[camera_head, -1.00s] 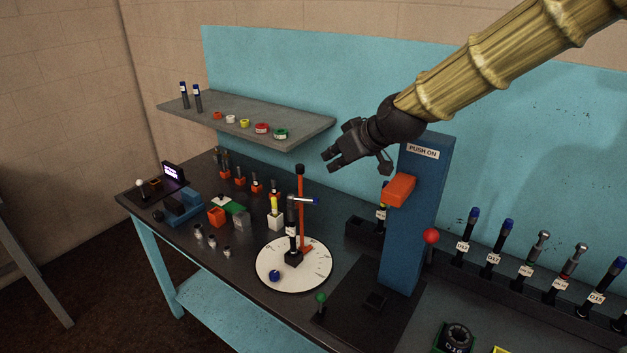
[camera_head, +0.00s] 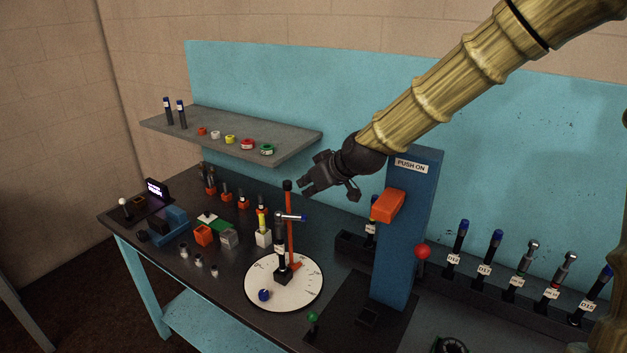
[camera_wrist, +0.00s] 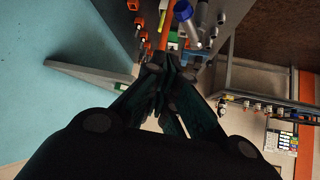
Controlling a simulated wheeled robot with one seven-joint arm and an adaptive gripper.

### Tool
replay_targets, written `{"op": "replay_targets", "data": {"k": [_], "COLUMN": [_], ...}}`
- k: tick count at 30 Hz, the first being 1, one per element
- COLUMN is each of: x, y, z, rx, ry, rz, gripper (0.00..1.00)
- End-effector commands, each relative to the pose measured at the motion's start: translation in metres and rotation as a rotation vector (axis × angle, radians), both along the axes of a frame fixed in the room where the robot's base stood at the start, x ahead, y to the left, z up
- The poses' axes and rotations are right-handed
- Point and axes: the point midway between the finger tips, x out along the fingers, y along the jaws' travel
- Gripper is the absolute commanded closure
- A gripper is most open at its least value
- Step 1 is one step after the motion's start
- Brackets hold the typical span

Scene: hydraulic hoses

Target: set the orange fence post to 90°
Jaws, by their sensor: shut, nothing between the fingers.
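The orange fence post (camera_head: 290,235) stands upright at the back right edge of a round white dial (camera_head: 303,296) with tick marks, and has a black knob (camera_head: 287,185) on top. A black fitting (camera_head: 281,262) stands at the dial's middle, with a blue-tipped metal piece (camera_head: 290,217) sideways at its top, close to the post. The dial's numbers are too small to read.
A blue press column (camera_head: 408,240) marked PUSH ON, with an orange head (camera_head: 390,205) and red ball lever (camera_head: 422,252), stands right of the dial. A grey shelf (camera_head: 290,148) with coloured rings is behind left. Labelled hoses (camera_head: 490,258) stand in a rack at right.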

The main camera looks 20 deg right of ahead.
Motion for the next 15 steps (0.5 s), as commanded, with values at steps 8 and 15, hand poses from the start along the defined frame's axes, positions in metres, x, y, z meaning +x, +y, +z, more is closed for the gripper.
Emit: {"op": "replay_targets", "data": {"k": [8, 15], "x": [0.017, 0.027], "y": [0.008, 0.012], "z": [-0.016, -0.026], "rx": [0.001, 0.001], "ry": [0.003, 0.001], "rz": [-0.001, 0.001], "gripper": [1.0, 1.0]}}
